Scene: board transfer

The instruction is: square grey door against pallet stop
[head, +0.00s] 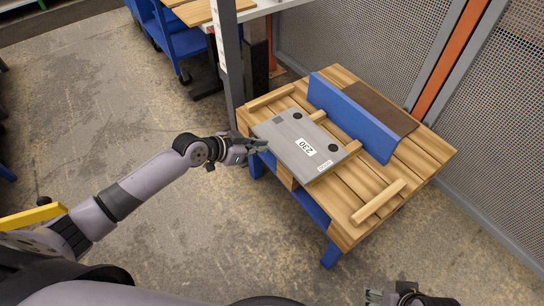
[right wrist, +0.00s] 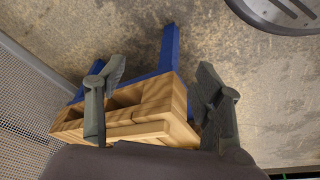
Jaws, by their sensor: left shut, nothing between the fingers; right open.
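The grey door (head: 290,143), a flat panel labelled 230 with two dark round spots, lies on the slatted wooden pallet (head: 415,170). The blue pallet stop (head: 352,118) stands upright beyond it. A narrow gap with small wooden blocks shows between door and stop. My left gripper (head: 262,147) is shut and empty at the door's near-left edge; I cannot tell whether it touches. My right gripper (head: 388,298) is open at the bottom edge of the head view, away from the door. In the right wrist view its fingers (right wrist: 158,105) are spread, with a pallet corner (right wrist: 150,115) beyond them.
Wooden strips (head: 378,202) lie on the pallet at either side of the door. A grey post (head: 228,60) stands close behind my left gripper. Mesh fencing (head: 490,150) borders the right. A blue cart (head: 170,40) stands at the back.

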